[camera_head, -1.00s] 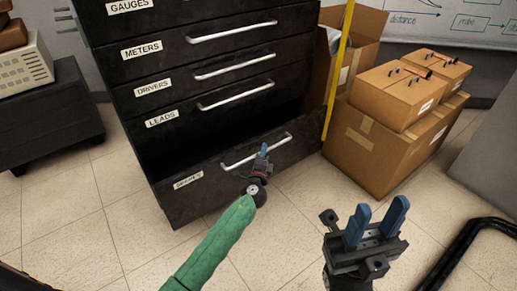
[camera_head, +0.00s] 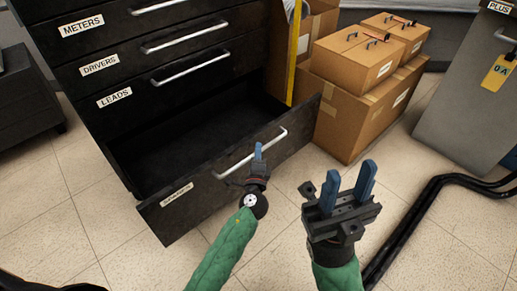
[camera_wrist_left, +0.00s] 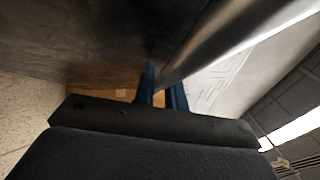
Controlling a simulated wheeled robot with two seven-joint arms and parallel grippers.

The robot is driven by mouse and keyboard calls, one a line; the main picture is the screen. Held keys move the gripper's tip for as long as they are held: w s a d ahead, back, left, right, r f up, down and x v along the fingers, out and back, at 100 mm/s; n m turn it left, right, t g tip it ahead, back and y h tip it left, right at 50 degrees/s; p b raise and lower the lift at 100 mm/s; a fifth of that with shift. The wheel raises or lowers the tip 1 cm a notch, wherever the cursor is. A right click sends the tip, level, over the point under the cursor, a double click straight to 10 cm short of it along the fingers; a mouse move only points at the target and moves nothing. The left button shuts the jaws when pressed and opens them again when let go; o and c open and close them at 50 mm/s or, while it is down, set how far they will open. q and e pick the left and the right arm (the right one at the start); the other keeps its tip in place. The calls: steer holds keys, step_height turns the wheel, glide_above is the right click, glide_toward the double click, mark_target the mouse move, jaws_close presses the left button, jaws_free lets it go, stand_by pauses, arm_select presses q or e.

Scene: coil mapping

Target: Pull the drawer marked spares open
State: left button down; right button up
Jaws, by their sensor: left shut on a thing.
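The spares drawer (camera_head: 172,218) is the bottom drawer of the black cabinet (camera_head: 125,126). It stands well out from the cabinet, and its dark inside shows empty where visible. Its silver bar handle (camera_head: 272,141) runs across the front. My left gripper (camera_head: 258,153) is shut on this handle near its middle. In the left wrist view the handle (camera_wrist_left: 215,45) passes between the blue fingers (camera_wrist_left: 160,90). My right gripper (camera_head: 347,192) is open and empty, held to the right in front of the drawer.
Black cables (camera_head: 410,215) lie on the floor at right beside a grey cabinet (camera_head: 470,85).

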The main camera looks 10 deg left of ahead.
stand_by(0.3)
arm_select(q)
steer(key=c, duration=1.5)
jaws_free()
steer(key=shift+o, duration=0.2)
steer(key=shift+s, duration=0.15)
steer(key=s+d+f, duration=0.1)
steer(key=s, duration=0.6)
steer(key=shift+s, duration=0.25)
